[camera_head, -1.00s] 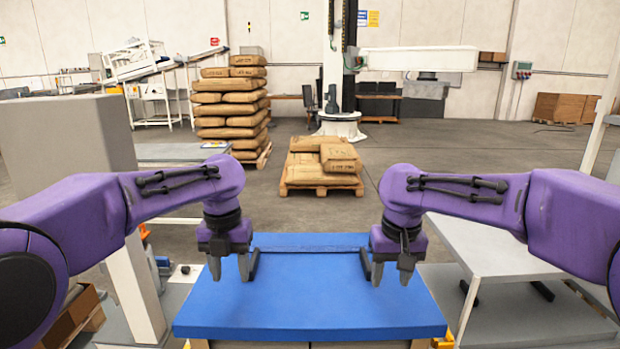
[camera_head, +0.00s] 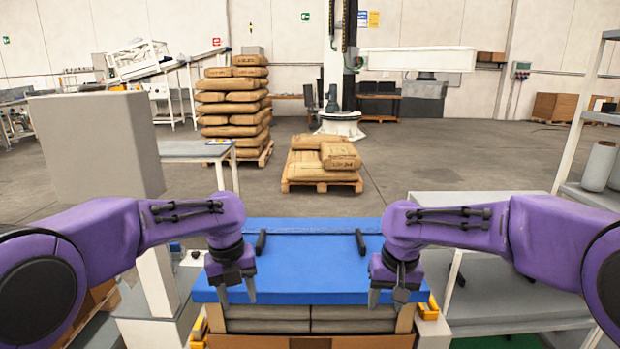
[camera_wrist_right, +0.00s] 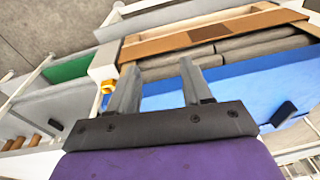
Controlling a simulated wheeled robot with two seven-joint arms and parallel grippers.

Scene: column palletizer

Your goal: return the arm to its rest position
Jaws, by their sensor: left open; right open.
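My left gripper (camera_head: 238,288) points down over the left front part of the blue panel (camera_head: 310,270). Its fingers are apart with nothing between them. My right gripper (camera_head: 387,295) points down over the right front part of the panel. It is open and empty, and its fingers also show in the right wrist view (camera_wrist_right: 157,85). Both arms are bent inward from the sides. Whether either fingertip touches the panel is hard to tell.
The blue panel lies over a box (camera_head: 310,341) holding grey sacks (camera_head: 310,318). A grey table (camera_head: 480,205) stands right, with a shelf rack (camera_head: 590,195) beyond. A tall grey block (camera_head: 98,145) stands left. A pallet of brown sacks (camera_head: 321,165) is farther back on open floor.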

